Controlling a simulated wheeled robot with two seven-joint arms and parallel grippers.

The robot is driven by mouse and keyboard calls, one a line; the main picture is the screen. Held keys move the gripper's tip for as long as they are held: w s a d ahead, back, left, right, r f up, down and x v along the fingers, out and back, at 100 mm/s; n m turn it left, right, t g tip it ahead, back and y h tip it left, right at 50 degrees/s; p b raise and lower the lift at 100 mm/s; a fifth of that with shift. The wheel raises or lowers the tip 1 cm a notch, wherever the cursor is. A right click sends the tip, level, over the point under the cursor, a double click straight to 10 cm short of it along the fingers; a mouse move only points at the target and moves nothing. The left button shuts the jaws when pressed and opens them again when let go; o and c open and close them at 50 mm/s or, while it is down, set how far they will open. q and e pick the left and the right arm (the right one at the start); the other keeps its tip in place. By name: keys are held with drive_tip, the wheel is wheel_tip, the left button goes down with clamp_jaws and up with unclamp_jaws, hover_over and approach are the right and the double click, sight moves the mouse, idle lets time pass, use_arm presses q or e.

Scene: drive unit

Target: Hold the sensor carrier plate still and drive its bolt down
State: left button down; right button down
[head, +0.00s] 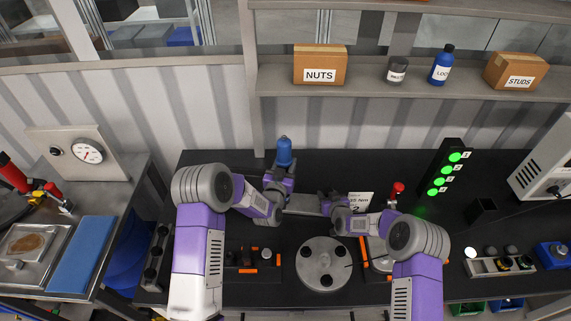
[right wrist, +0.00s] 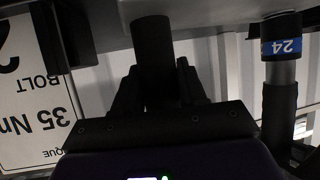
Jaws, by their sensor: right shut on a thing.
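The sensor carrier plate (head: 303,203) is a light grey flat piece between my grippers in the head view. It also shows along the top of the right wrist view (right wrist: 215,10). My right gripper (head: 328,200) is shut on a dark round post (right wrist: 152,45) that stands on the plate. My left gripper (head: 280,188) is closed around an upright driver with a blue top (head: 284,150). The driver's socket with a blue band marked 24 (right wrist: 282,48) reaches the plate beside the post. The bolt is hidden, apparently under the socket.
A torque sign (head: 360,202) stands behind my right gripper. A round grey disc (head: 324,264) lies in front of the plate. A stack of green lights (head: 446,172) is to the right, near a red-topped tool (head: 397,190). The bench back left is clear.

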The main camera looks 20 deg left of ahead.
sight(286, 154)
use_arm(q)
drive_tip(key=shift+r, duration=2.3)
use_arm(e)
drive_tip(key=c, duration=0.5)
unclamp_jaws()
drive_tip(key=shift+c, duration=0.2)
drive_tip(key=v, duration=1.2)
drive_tip(key=shift+x, duration=6)
